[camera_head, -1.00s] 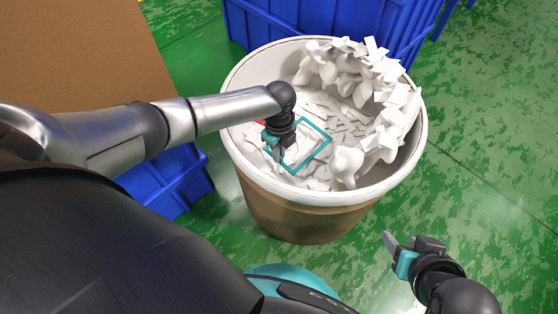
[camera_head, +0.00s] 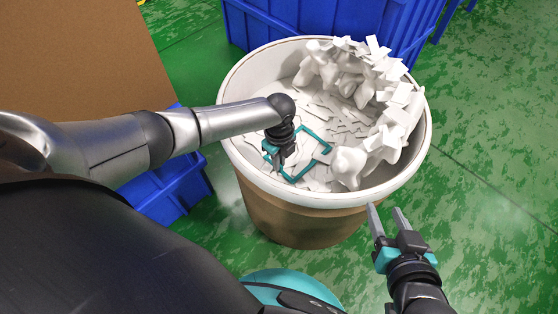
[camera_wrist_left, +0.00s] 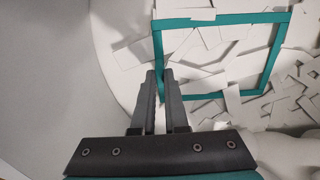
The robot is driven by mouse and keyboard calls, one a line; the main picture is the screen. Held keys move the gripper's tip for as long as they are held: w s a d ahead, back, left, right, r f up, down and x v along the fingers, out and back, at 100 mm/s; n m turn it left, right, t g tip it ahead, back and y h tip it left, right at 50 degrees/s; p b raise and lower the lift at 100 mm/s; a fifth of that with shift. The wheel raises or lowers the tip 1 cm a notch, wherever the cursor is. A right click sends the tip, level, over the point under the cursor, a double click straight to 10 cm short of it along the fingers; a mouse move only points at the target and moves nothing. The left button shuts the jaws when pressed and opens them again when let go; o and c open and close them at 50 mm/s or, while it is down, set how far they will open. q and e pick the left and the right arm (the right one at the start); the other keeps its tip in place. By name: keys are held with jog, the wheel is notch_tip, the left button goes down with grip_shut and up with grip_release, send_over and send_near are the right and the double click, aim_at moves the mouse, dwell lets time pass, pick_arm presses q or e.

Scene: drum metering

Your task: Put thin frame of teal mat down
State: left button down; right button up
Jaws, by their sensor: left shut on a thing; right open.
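The thin teal frame (camera_head: 303,175) is inside the drum (camera_head: 300,215), over the loose white pieces; I cannot tell whether it touches them. It also shows in the left wrist view (camera_wrist_left: 222,16) as an open rectangle with white pieces visible through it. My left gripper (camera_head: 279,168) reaches down into the drum and is shut on the frame. In the left wrist view its fingers (camera_wrist_left: 160,80) meet the frame's near left corner. My right gripper (camera_head: 386,210) is open and empty, just outside the drum's front right rim.
White flat pieces (camera_head: 340,112) cover the drum's inside, with lumpy white shapes (camera_head: 349,166) piled along its right side. Blue crates (camera_head: 320,18) stand behind and to the left. A brown board (camera_head: 75,55) is at upper left. Green floor (camera_head: 490,150) is clear at right.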

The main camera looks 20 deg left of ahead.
pick_arm(q)
jog(key=shift+f, duration=0.2)
jog(key=c, duration=0.9)
grip_release()
jog(key=shift+c, duration=0.2)
jog(key=shift+r, duration=0.15)
